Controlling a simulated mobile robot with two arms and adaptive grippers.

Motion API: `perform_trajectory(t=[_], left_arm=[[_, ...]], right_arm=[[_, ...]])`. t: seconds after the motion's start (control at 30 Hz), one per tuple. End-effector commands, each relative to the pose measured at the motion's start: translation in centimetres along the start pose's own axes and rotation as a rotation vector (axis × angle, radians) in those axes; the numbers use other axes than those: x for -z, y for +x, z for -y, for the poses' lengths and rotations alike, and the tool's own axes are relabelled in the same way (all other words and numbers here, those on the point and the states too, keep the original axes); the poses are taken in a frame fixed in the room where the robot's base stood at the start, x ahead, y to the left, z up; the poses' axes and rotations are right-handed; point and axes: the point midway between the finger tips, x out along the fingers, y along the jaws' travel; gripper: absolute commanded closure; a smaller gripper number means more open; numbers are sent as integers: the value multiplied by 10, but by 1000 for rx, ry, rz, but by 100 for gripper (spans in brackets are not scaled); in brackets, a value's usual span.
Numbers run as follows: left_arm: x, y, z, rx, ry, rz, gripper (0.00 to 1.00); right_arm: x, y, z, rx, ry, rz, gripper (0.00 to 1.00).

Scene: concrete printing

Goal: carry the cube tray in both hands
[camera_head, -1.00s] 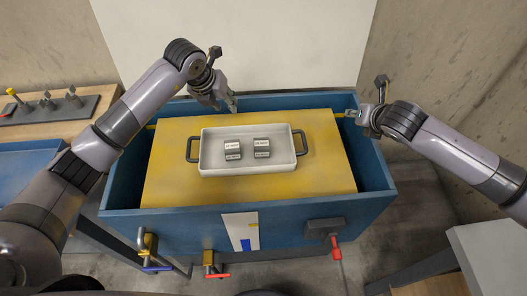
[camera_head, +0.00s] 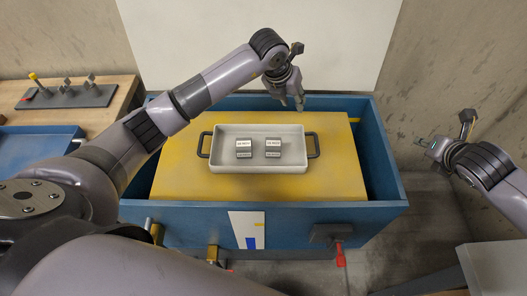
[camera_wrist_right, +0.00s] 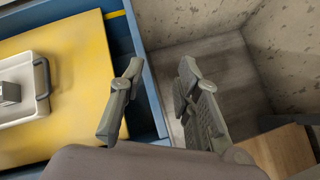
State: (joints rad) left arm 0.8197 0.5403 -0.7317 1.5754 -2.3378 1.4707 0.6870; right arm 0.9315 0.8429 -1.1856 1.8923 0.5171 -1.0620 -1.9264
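A white cube tray (camera_head: 226,163) with dark handles at its left and right ends lies on a yellow board inside a blue bin. Two grey cubes with white labelled faces, a left cube (camera_head: 243,148) and a right cube (camera_head: 273,148), sit in it. My left gripper (camera_head: 299,104) hangs above the board's back edge, behind the tray's right part, touching nothing visible; its finger gap is unclear. My right gripper (camera_head: 426,143) is out to the right, beyond the bin's right wall. In the right wrist view its fingers (camera_wrist_right: 152,105) are apart and empty, with the tray's right handle (camera_wrist_right: 41,78) at left.
The yellow board (camera_head: 180,185) fills most of the blue bin (camera_head: 390,185), whose walls rise around it. Clamps with a red handle (camera_head: 340,256) stick out at its front. A wooden bench (camera_head: 120,95) with a tool rack stands at left. A concrete wall is at right.

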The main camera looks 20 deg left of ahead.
Motion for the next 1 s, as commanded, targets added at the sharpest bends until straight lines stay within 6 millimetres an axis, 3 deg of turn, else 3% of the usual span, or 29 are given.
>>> perform_trajectory(t=[0.2, 0.43, 0.63, 1.0], left_arm=[[0, 0, 0, 0, 0, 0, 70], [0, 0, 0, 0, 0, 0, 70], [0, 0, 0, 0, 0, 0, 70], [0, 0, 0, 0, 0, 0, 70]], right_arm=[[-2, -48, -3, -5, -6, 3, 70], [-2, -86, -5, -8, -8, 1, 70], [-1, -97, -6, -9, -9, -1, 70], [-1, -97, -6, -9, -9, -2, 70]])
